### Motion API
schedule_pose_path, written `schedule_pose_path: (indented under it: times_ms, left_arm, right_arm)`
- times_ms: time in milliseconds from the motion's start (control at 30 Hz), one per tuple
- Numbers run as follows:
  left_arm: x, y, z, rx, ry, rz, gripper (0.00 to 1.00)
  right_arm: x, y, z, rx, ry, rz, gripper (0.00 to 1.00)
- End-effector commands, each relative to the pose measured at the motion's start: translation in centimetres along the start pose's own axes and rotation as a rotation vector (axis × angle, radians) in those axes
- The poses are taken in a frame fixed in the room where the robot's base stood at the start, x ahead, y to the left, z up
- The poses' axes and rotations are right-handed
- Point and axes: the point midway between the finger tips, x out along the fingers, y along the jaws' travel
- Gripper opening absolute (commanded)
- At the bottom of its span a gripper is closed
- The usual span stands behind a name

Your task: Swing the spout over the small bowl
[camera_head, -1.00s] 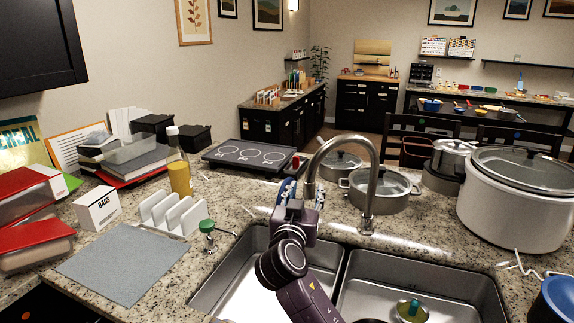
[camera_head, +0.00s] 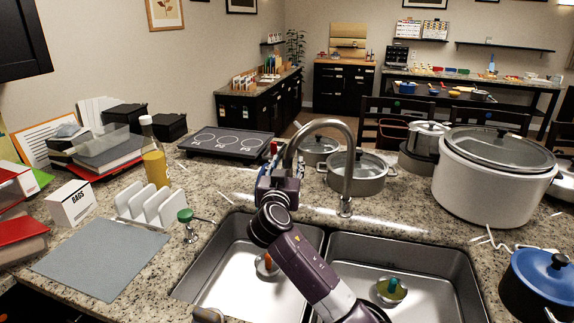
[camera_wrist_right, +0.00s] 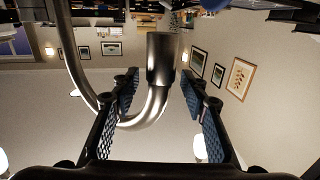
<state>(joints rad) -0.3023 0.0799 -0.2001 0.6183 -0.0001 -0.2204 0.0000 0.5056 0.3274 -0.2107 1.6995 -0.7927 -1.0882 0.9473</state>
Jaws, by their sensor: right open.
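The metal spout (camera_head: 322,124) arches up from its base behind the double sink, its outlet end toward the left basin. My right gripper (camera_head: 274,168) is at that outlet end. In the right wrist view, the spout's outlet (camera_wrist_right: 163,62) lies between the two open fingers of the right gripper (camera_wrist_right: 163,98), with a gap visible on each side. A round piece with an orange knob (camera_head: 267,264) lies in the left basin, and one with a green knob (camera_head: 391,289) lies in the right basin. I cannot tell whether either is the small bowl. My left gripper is not in view.
A green-topped dispenser (camera_head: 188,222) stands left of the sink. Lidded pots (camera_head: 357,174) stand behind the spout. A large white cooker (camera_head: 495,185) and a blue-lidded pot (camera_head: 541,280) crowd the right. A grey mat (camera_head: 102,262) lies clear at left.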

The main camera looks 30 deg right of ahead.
Motion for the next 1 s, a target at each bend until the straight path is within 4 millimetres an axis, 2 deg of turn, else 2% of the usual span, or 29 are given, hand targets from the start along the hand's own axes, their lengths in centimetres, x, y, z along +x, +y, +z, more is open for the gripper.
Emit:
schedule_pose_path:
  times_ms: [67,400,667,1000]
  left_arm:
    - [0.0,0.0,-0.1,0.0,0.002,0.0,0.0]
    - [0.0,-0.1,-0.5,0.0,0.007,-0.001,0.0]
    - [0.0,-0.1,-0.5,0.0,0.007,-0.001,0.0]
    - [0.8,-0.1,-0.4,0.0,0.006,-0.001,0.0]
  right_arm:
    - [0.0,0.0,0.0,0.0,0.0,0.0,0.39]
    - [0.0,0.0,0.0,-0.001,0.0,0.0,0.01]
    - [-0.1,0.0,0.0,-0.001,0.0,0.0,0.0]
    - [-1.8,1.3,0.1,0.0,-0.001,0.0,0.0]
